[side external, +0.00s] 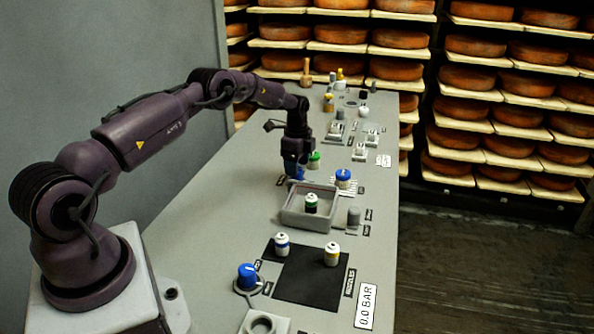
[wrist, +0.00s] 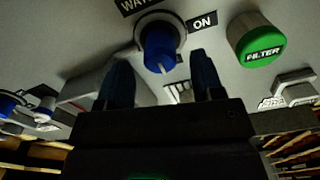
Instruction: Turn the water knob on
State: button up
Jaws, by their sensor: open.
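The blue water knob (wrist: 160,48) sits on the grey panel in the wrist view, beside a partly hidden label beginning "WAT" and an "ON" label (wrist: 204,22). Its pale pointer mark faces the lower part of the picture, not the ON label. My gripper (wrist: 162,82) is open, with one dark blue finger on each side of the knob's near end; I cannot tell whether they touch it. In the side external view my gripper (side external: 296,172) points down over the far half of the panel, and mostly hides this knob.
The green FILTER knob (wrist: 262,45) stands close to the right of the fingers. Jars stand on a black mat (side external: 300,290). Cheese shelves (side external: 500,90) stand behind.

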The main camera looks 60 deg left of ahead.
jog(key=shift+f, duration=1.2)
jog(key=c, duration=0.9)
